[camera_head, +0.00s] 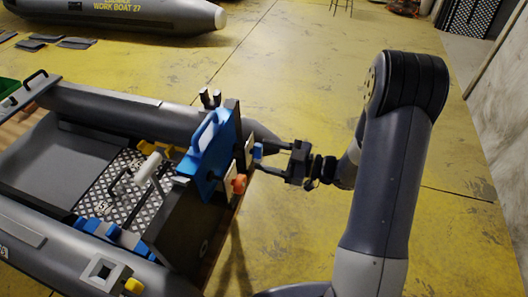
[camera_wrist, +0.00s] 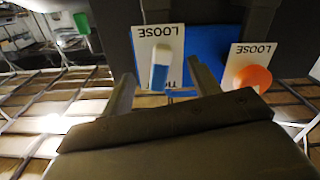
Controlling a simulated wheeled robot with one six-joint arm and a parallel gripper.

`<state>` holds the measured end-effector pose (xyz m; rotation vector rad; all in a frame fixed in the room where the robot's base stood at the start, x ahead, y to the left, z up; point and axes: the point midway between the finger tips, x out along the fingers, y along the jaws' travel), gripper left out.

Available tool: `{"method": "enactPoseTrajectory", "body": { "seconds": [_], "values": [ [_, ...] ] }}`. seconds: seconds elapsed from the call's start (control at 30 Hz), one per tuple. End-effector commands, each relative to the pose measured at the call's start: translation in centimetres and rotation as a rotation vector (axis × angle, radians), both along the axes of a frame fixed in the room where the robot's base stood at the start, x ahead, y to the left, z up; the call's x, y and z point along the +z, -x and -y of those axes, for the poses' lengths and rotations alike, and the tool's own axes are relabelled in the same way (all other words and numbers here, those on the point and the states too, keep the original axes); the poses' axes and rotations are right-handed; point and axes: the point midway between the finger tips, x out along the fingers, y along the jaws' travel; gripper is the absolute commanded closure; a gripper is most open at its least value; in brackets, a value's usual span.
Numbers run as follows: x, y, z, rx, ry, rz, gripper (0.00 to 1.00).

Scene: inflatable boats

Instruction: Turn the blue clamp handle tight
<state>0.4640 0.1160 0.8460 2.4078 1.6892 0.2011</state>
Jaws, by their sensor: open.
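The blue clamp handle (camera_head: 257,152) sticks out from the outer face of the boat's dark transom. My gripper (camera_head: 265,158) is open, reaching in from the right with its two fingers around the handle's level. In the wrist view the blue handle (camera_wrist: 160,70), pale at one end, shows between my gripper's fingers (camera_wrist: 160,80), with gaps on both sides. A white card (camera_wrist: 146,42) behind it reads LOOSE, upside down. An orange handle (camera_head: 239,184) sits below and left of the blue one; it also shows in the wrist view (camera_wrist: 253,77) on a second LOOSE card (camera_wrist: 236,60).
A blue bracket (camera_head: 207,146) straddles the transom (camera_head: 190,222) of a grey inflatable boat (camera_head: 118,108). Another inflatable (camera_head: 125,14) lies at the back. The yellow floor (camera_head: 300,70) is clear behind and right of the transom.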

Motion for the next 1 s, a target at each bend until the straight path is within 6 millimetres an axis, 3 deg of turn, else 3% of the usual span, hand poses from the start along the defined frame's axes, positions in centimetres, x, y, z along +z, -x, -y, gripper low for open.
{"method": "enactPoseTrajectory", "body": {
  "seconds": [0.1,0.17,1.0],
  "values": [
    [0.0,-0.8,-2.4,0.004,0.002,0.007,0.42],
    [-0.7,-0.8,-1.9,-0.002,0.035,0.098,0.42],
    [-0.7,-0.7,-1.9,-0.001,0.383,1.059,0.42]
  ]
}}
